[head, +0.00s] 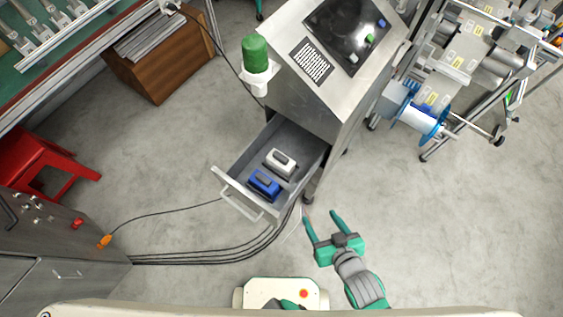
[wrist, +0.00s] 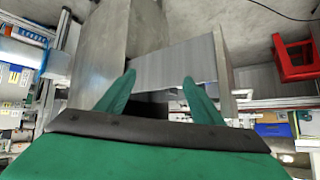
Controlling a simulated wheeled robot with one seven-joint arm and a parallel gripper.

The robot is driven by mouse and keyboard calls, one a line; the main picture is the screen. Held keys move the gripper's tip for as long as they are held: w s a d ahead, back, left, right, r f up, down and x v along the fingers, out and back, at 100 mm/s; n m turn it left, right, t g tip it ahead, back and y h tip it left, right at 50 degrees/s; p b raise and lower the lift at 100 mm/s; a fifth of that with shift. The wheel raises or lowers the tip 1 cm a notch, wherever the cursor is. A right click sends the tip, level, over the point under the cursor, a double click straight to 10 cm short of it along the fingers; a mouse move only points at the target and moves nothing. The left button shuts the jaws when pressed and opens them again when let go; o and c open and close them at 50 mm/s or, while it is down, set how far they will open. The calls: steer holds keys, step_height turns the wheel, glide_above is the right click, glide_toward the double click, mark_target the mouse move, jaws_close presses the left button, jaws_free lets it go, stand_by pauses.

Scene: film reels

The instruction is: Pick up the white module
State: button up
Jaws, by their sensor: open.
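The white module (head: 281,163) lies in the open grey drawer (head: 233,187) of the metal console. A blue module (head: 264,183) lies in the same drawer, just in front of it and to the left. My gripper (head: 322,215) is open and empty, to the right of the drawer and apart from it. In the wrist view my gripper (wrist: 158,82) shows its two green fingers spread, with grey metal panels beyond them. The modules cannot be made out in the wrist view.
The metal console (head: 317,60) carries a screen, a keypad and a green cylinder (head: 255,54) on its left side. Black cables run on the floor left of the drawer. A red stool (head: 38,160) stands at left; a machine with a blue-rimmed reel (head: 420,121) stands at right.

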steer(key=w+g, duration=0.2)
steer(key=w, duration=0.7)
steer(key=n+g+h, duration=0.1)
steer(key=n+g, duration=0.4)
glide_toward(281, 156)
steer(key=d+f, duration=0.1)
steer(key=w+d+f, duration=0.1)
steer(key=f, duration=0.1)
steer(key=shift+w, duration=0.1)
steer(key=a+r+n+g+h, duration=0.1)
steer(key=a, duration=0.1)
steer(key=w+a+r+n+g+h, duration=0.1)
steer(key=n, duration=0.1)
steer(key=shift+w+a+r, duration=0.1)
steer(key=shift+a+r, duration=0.3)
steer(key=shift+a+r+n, duration=0.25)
steer(key=shift+a+n, duration=0.05)
steer(key=shift+a, duration=0.1)
steer(key=f, duration=1)
steer(key=shift+d+f, duration=0.2)
steer(key=shift+f, duration=0.1)
steer(key=c, duration=1.3)
